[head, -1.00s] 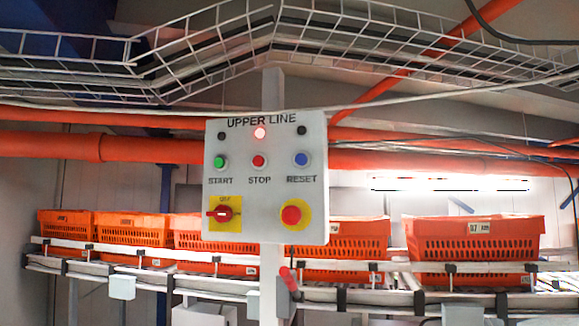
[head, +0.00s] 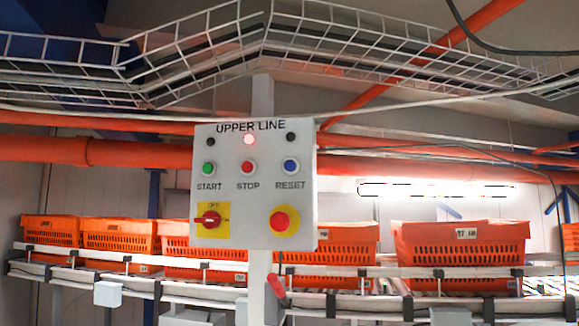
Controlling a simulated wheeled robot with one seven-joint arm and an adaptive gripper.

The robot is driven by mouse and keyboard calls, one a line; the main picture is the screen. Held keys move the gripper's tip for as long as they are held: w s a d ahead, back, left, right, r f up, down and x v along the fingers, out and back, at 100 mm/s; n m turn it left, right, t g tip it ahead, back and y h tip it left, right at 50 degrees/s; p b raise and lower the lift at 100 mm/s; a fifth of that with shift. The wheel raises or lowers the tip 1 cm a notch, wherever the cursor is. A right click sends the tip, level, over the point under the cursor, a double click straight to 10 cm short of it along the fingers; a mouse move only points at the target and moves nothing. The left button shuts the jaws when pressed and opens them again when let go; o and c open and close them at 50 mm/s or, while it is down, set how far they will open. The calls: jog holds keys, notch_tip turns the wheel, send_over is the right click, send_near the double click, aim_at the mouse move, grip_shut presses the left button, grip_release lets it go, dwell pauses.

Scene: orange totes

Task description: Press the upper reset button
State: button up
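The UPPER LINE control panel (head: 254,200) is a light grey box on a white post, near the middle of the head view. The blue reset button (head: 291,166) sits at its upper right, above the RESET label. The red stop button (head: 248,168) is in the middle and the green start button (head: 208,169) is at left. A red lamp (head: 249,139) glows above the stop button; the lamps either side are dark. Below are a red switch on a yellow plate (head: 210,219) and a red mushroom button on a yellow disc (head: 283,221). My gripper is not in view.
Orange totes (head: 461,243) stand on a conveyor rack (head: 400,272) behind the panel. A wire cable tray (head: 330,40) and orange pipes (head: 130,153) run above and behind. A small red handle (head: 275,285) shows below the panel. Nothing blocks the panel's face.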

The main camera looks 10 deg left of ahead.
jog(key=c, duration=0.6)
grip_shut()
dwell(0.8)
